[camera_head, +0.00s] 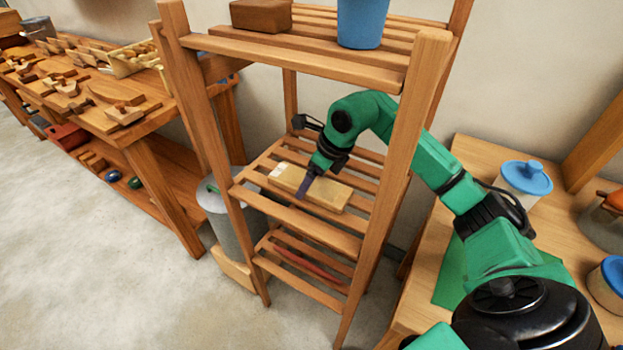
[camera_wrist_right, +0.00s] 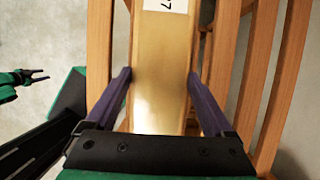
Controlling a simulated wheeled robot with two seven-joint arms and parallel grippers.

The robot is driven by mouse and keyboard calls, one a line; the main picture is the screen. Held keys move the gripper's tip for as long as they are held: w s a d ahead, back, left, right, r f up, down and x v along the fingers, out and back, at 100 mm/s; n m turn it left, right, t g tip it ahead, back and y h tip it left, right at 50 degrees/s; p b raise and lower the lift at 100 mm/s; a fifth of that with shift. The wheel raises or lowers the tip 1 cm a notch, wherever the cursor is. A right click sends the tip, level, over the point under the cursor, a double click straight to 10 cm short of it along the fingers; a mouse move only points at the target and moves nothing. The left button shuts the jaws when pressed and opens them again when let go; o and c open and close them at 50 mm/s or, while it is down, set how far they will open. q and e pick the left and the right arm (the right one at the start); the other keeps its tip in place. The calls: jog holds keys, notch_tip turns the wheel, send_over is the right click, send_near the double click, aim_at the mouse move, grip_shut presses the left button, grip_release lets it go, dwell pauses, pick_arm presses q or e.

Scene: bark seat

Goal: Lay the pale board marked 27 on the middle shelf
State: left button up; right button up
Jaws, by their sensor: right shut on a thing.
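The pale board (camera_head: 311,187) lies flat along the slats of the middle shelf (camera_head: 300,213), at or just above them; I cannot tell if it touches. In the right wrist view the board (camera_wrist_right: 160,55) shows a white label with a 7 visible, the rest cut off by the frame's top. My right gripper (camera_head: 304,187) reaches in from the right side of the rack. Its purple fingers (camera_wrist_right: 156,82) are shut on the board's two long sides. My left gripper (camera_wrist_right: 42,75) shows small at the left of the right wrist view, fingers apart and empty, away from the rack.
The top shelf (camera_head: 300,62) above holds a brown block (camera_head: 261,16) and a blue pot (camera_head: 361,22). Rack posts (camera_head: 405,165) stand close to my right arm. A lower shelf holds a reddish thing (camera_head: 305,263). A grey bin (camera_head: 226,220) stands beside the rack. A workbench with lidded jars (camera_head: 523,180) is at right.

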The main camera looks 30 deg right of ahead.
jog(key=shift+f, duration=0.25)
jog(key=o, duration=1.5)
notch_tip(320, 180, up, 7)
jog(key=p, duration=0.5)
jog(key=shift+r, duration=0.15)
